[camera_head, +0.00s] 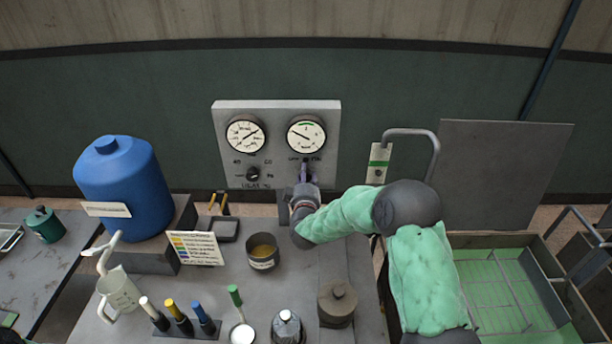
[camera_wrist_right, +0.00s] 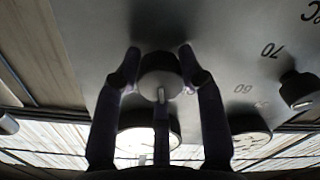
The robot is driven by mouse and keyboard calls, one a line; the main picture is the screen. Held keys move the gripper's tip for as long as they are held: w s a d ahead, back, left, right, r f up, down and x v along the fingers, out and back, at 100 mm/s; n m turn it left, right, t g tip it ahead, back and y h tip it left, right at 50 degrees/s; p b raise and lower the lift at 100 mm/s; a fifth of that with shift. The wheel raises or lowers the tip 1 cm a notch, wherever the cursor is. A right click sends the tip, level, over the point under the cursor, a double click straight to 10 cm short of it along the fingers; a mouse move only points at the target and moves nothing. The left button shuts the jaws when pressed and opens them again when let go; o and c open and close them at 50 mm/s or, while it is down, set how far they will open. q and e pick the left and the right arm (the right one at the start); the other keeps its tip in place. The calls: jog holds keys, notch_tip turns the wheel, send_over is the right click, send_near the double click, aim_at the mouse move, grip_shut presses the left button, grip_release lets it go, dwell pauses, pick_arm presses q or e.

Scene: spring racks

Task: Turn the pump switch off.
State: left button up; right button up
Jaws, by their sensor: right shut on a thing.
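A grey control panel (camera_head: 226,140) stands at the back of the bench with two round gauges. Below the right gauge is a dark round knob (camera_wrist_right: 160,72), the likely pump switch, with a pale line on its face. Its small labels are too blurred to read in the head view. My right gripper (camera_head: 304,168) reaches the panel there. In the wrist view its two fingers (camera_wrist_right: 160,54) stand on either side of the knob and are shut on it. In the head view the gripper mostly hides the knob. My left gripper is not in view.
A second dark knob (camera_head: 253,174) sits left on the panel; it also shows in the wrist view (camera_wrist_right: 299,90). A green-lined crate (camera_head: 500,290) stands right.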

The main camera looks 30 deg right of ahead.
jog(key=shift+w+r+n+p, duration=0.1)
jog(key=shift+r+n+p, duration=0.1)
jog(key=shift+n, duration=0.55)
jog(key=shift+r+n+p, duration=0.15)
jog(key=shift+n+p, duration=0.05)
jog(key=shift+n, duration=0.55)
jog(key=o, duration=1.1)
jog(key=shift+a, duration=0.1)
jog(key=shift+o, duration=0.3)
jog(key=shift+f, duration=0.15)
jog(key=shift+s+a+f, duration=0.1)
jog(key=shift+s, duration=0.1)
jog(key=v, duration=1.1)
jog(key=shift+s+a, duration=0.15)
jog(key=shift+s, duration=0.1)
